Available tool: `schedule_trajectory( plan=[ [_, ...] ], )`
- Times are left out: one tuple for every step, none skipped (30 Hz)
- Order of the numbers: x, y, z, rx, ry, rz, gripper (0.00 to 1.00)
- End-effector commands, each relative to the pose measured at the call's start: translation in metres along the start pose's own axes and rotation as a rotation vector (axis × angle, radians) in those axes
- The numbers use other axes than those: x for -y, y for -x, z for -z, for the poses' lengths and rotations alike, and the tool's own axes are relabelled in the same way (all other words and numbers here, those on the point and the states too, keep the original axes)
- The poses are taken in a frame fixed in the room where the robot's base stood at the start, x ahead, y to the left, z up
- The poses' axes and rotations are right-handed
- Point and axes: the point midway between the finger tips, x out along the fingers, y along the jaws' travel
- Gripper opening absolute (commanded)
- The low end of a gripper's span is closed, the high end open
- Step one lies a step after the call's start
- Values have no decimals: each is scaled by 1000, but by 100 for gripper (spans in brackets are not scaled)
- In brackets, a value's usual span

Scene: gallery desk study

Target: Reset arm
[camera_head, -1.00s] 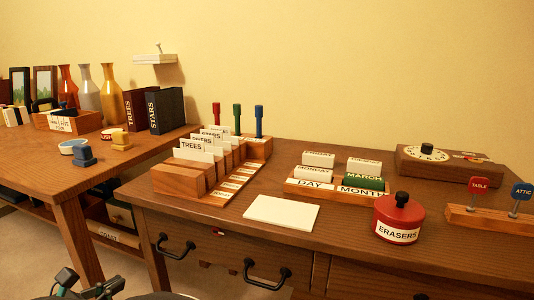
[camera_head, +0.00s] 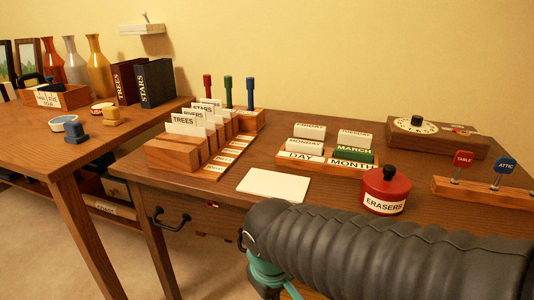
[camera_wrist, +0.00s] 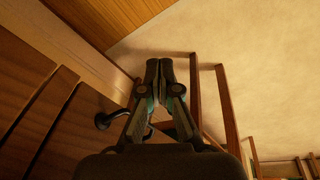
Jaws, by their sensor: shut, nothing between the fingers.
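My gripper (camera_wrist: 159,72) shows in the wrist view with its two dark fingers together and nothing between them. It is in front of the desk's drawer fronts (camera_wrist: 45,95), beside a black drawer handle (camera_wrist: 113,118). I cannot tell whether it touches the handle. In the head view my black-sleeved arm crosses the lower right and hides the front right of the desk.
The right desk (camera_head: 225,198) holds a card rack (camera_head: 172,155), a white card (camera_head: 273,185), day and month blocks (camera_head: 352,153), a red eraser jar (camera_head: 386,190) and a dial box (camera_head: 440,140). Another table (camera_head: 60,150) stands left. A drawer handle (camera_head: 172,219) juts out. Floor between is clear.

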Motion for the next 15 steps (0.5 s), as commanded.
schedule_trajectory(
  plan=[
    [-12,10,-12,-30,-92,14,0],
    [-17,13,-19,-47,-139,22,0],
    [-24,18,-27,-69,-196,30,0],
    [-29,22,-33,-86,-237,33,0],
    [-34,26,-40,-101,-277,36,0],
    [-41,30,-48,-120,-328,35,0],
    [-46,34,-55,-135,-365,33,0],
    [-51,38,-61,-149,-400,28,0],
    [-58,44,-69,-168,-442,16,0],
    [-63,48,-75,-183,-471,5,0],
    [-69,52,-80,-196,-498,-8,0],
    [-76,58,-86,-214,-531,-25,0],
    [-81,62,-90,-227,-554,-37,0],
    [-85,67,-93,-240,-575,-48,0],
    [-90,72,-97,-253,-599,-62,0]
  ],
)
